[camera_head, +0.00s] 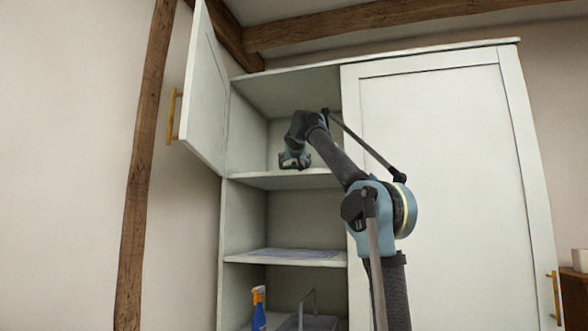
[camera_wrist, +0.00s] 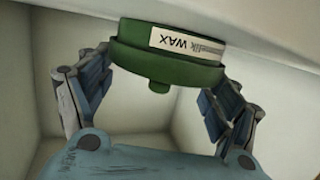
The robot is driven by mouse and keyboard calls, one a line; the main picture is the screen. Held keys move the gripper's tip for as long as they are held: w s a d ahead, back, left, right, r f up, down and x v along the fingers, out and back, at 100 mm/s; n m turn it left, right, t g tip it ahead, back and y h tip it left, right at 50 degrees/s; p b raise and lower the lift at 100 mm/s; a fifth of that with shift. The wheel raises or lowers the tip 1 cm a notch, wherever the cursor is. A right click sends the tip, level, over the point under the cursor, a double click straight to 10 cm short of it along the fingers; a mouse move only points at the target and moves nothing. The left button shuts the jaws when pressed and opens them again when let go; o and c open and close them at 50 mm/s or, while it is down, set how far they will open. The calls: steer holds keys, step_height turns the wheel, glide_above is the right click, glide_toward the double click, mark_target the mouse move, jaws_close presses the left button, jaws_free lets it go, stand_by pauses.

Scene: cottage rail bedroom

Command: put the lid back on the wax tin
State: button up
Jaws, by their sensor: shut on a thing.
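The wax tin (camera_wrist: 190,42) is in the wrist view, green with a white label reading WAX upside down. Its green lid (camera_wrist: 165,71), with a small round knob, is on the side toward my palm. The lid lies against the tin with no clear gap; I cannot tell if it is fully seated. My gripper (camera_wrist: 168,62) has its fingers on both sides of the lid, shut on it. In the head view my gripper (camera_head: 294,160) is low over the upper shelf (camera_head: 270,180) of the open cupboard; the tin is not clear there.
The left cupboard door (camera_head: 203,90) stands open; the right door (camera_head: 440,180) is shut. A lower shelf (camera_head: 255,259) bears a flat sheet. A blue spray bottle (camera_head: 258,315) with an orange head and a grey handled caddy (camera_head: 310,322) stand below. Cupboard walls close in around my gripper.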

steer(key=o, duration=0.9)
steer(key=shift+s, duration=0.1)
steer(key=v, duration=1.1)
steer(key=shift+s, duration=0.25)
